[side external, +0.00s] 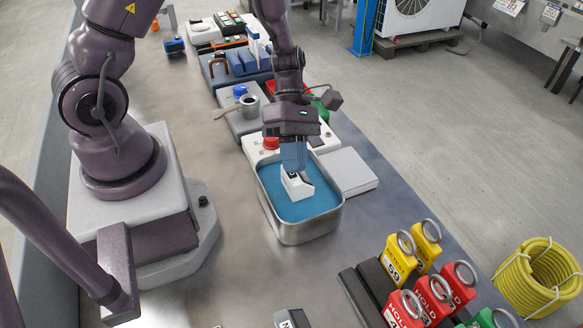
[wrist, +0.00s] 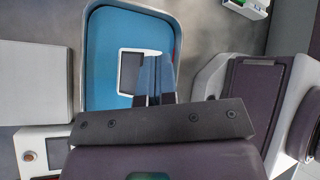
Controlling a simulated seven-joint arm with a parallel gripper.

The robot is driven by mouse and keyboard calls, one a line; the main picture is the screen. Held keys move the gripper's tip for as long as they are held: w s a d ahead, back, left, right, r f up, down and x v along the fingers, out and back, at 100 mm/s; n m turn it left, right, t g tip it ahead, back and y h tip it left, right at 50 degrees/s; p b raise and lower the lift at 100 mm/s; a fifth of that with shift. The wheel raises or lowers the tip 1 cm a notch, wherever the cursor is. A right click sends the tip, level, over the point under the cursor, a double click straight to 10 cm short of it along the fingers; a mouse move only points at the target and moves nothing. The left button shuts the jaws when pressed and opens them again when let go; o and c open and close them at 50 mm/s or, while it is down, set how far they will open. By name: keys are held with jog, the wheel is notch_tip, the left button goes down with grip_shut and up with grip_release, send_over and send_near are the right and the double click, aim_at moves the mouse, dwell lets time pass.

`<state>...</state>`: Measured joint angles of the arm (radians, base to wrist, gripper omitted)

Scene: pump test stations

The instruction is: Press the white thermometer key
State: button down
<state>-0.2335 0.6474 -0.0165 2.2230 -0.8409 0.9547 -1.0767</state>
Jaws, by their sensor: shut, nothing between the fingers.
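A small white device with a dark screen, apparently the thermometer (side external: 296,188), sits in the blue-filled metal tray (side external: 301,232). In the wrist view the thermometer (wrist: 124,73) shows its dark screen inside a white frame. My gripper (side external: 294,168) points down with its blue fingers together, directly at or just above the thermometer. In the wrist view the gripper (wrist: 155,62) covers the right side of the device. I cannot make out a separate white key; the fingers hide part of the device. Whether the fingertips touch it I cannot tell.
A white panel with a red button (side external: 270,143) stands just behind the tray. A flat grey-white block (side external: 346,172) lies to its right. Red and yellow padlocks (side external: 427,245) stand at front right. The bench left of the tray is clear.

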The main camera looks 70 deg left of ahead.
jog(key=shift+r, duration=0.55)
jog(key=shift+r, duration=0.1)
notch_tip(320, 180, up, 6)
jog(key=shift+f, duration=0.1)
dwell(0.4)
